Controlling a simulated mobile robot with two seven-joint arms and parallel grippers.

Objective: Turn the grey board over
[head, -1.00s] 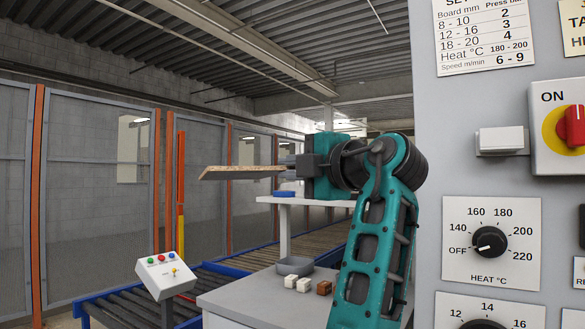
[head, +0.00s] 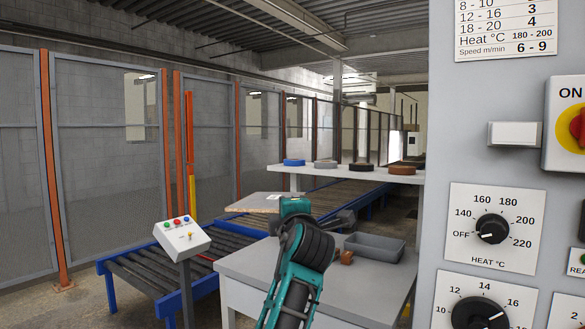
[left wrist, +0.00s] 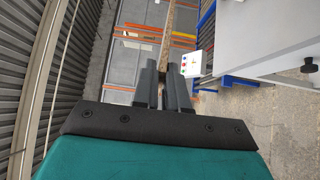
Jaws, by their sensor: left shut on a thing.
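The board (head: 252,202) is held out to the left of my left gripper (head: 275,207) in the head view. Its upper face looks grey, with a thin pale brown edge towards me. It lies about level, above the roller conveyor. In the left wrist view the board (left wrist: 180,25) shows edge-on as a narrow brown strip running away from between the fingers of my left gripper (left wrist: 163,80). The left gripper is shut on its near end; the fingers hide that part. The board's underside is hidden. My right gripper is in neither view.
A control box (head: 182,238) on a post stands by the roller conveyor (head: 145,275). A grey table (head: 350,285) carries a grey tray (head: 374,247) and a small brown block (head: 346,257). A shelf (head: 330,172) bears several round discs. A machine panel (head: 470,150) fills the right side.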

